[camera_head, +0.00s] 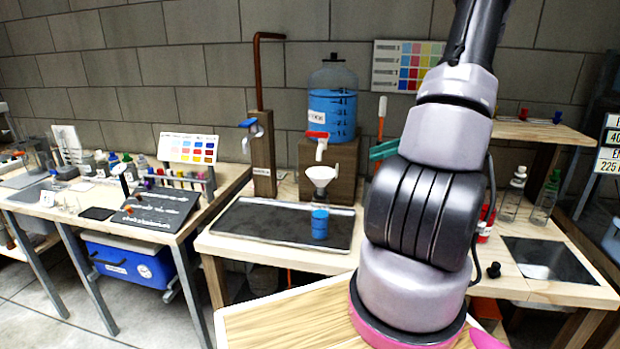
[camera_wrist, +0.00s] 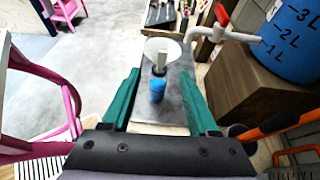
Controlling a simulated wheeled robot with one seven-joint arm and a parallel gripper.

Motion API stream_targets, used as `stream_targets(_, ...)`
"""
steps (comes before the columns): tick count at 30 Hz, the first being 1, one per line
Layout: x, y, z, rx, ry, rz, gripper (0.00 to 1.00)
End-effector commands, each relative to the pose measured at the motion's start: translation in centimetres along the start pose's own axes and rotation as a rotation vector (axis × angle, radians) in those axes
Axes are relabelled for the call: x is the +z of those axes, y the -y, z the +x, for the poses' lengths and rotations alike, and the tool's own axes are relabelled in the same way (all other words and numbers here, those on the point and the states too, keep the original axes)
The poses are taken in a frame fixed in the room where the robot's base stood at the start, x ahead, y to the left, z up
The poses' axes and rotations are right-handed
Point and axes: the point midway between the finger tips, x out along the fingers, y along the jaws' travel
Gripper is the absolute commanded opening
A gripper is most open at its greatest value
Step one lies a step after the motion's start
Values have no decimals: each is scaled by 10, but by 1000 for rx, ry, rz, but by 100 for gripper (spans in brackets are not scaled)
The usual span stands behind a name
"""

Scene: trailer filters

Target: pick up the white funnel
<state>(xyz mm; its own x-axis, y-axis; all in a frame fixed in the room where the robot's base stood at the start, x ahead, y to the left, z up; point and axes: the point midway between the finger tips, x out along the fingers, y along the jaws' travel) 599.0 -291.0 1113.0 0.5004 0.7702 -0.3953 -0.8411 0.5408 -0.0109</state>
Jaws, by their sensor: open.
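The white funnel (camera_head: 320,175) stands upright above a small container with blue contents (camera_head: 320,224), on a dark tray on the middle table. In the wrist view the funnel's wide white rim (camera_wrist: 173,52) and the blue container (camera_wrist: 157,90) lie between the lines of my fingers. My gripper (camera_wrist: 159,72) is open, with a green finger on each side and nothing held. In the head view only part of the green fingers (camera_head: 384,150) shows beside my arm, to the right of the funnel. I cannot tell how far ahead the funnel is.
A blue water tank (camera_head: 333,105) stands on a wooden block (camera_head: 328,155), its red-handled white tap (camera_wrist: 235,35) close to the funnel. A wooden post (camera_head: 262,155) with a pipe stands left. The dark tray (camera_head: 265,230) is mostly bare.

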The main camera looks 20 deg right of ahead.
Motion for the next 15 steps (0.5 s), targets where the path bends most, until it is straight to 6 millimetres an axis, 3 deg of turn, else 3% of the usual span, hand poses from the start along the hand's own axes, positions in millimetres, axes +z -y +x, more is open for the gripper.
stream_targets(15,-4,3,55,-10,14,18,60)
